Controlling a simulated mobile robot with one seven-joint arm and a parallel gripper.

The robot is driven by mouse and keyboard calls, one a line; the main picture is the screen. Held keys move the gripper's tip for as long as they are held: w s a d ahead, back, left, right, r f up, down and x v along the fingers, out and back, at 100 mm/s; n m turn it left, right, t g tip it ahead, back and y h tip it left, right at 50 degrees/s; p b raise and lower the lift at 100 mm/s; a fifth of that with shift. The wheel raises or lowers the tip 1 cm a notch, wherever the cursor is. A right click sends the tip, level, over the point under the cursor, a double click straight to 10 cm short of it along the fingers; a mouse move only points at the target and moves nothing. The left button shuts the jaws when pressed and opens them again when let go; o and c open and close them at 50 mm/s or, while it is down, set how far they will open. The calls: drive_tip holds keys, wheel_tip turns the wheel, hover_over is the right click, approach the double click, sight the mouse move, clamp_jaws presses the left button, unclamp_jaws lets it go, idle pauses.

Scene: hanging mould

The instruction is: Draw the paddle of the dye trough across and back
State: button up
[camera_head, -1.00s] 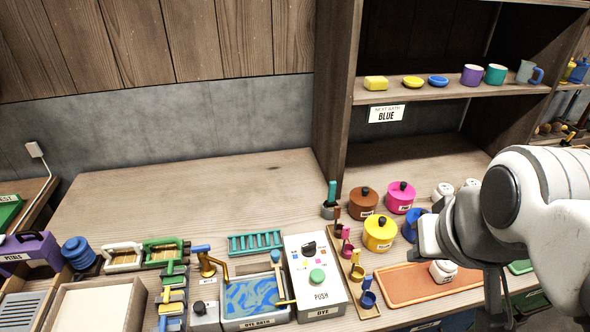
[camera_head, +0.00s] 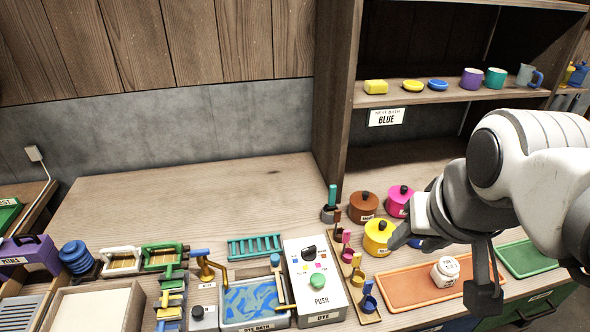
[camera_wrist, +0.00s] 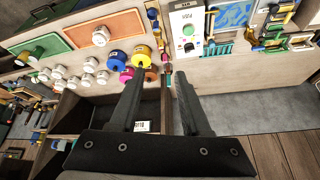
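The dye trough (camera_head: 228,322), labelled DYE BATH, stands at the front of the bench with swirled blue liquid in it. It also shows at the top of the wrist view (camera_wrist: 235,15). A paddle (camera_head: 281,286) with a teal knob and a wooden bar lies along the trough's right side.
The white dye box (camera_head: 314,280) with a green button stands right of the trough.

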drive_tip(key=shift+o, duration=0.9)
drive_tip(key=w+a+f+m+g+b, duration=0.1)
drive_tip(key=w+a+f+b, duration=0.1)
drive_tip(key=w+a, duration=0.3)
drive_tip(key=w+b, duration=0.1)
drive_tip(key=w, duration=0.3)
drive_tip(key=shift+m+g+b, duration=0.3)
drive_tip(key=shift+g+b, duration=0.05)
drive_tip(key=shift+g, duration=0.05)
drive_tip(key=m+g+b, duration=0.3)
drive_tip(key=m+b, duration=0.1)
drive_tip(key=b, duration=0.3)
hover_over(275, 256)
wheel_tip(275, 256, down, 16)
wheel_tip(275, 256, down, 17)
drive_tip(key=shift+s+r+b, duration=0.1)
drive_tip(key=shift+r+b, duration=0.05)
drive_tip(key=shift+b, duration=0.85)
clamp_jaws()
